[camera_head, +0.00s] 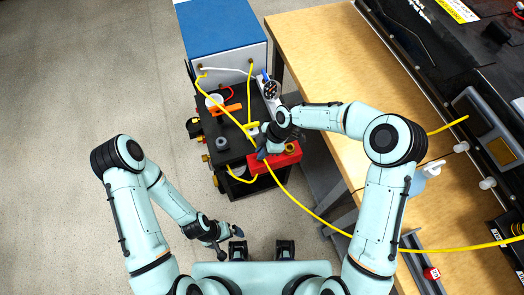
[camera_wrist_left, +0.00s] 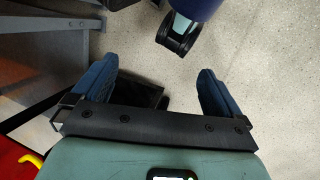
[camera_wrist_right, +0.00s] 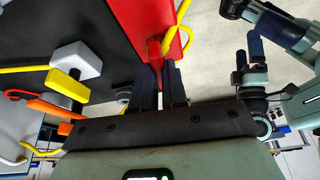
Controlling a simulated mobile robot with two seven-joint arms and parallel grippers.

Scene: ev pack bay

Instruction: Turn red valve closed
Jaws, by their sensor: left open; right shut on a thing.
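The red valve (camera_head: 289,157) is a red block with a red lever at the front of a dark cart. Its lever (camera_wrist_right: 155,52) shows in the right wrist view between my right fingertips. My right gripper (camera_head: 264,151) is shut on it from above, and the same gripper shows in the right wrist view (camera_wrist_right: 160,82). Whether the valve is open or closed I cannot tell. My left gripper (camera_head: 218,240) is open and empty, low over the floor at the left of my base; its two fingers stand apart in the left wrist view (camera_wrist_left: 157,88).
The dark cart holds an orange lever (camera_head: 226,110), a yellow handle (camera_head: 250,128) and a blue-topped cabinet (camera_head: 222,30) behind. A yellow cable (camera_head: 310,209) runs from the cart to the wooden bench (camera_head: 325,45) at right. Floor at left is clear.

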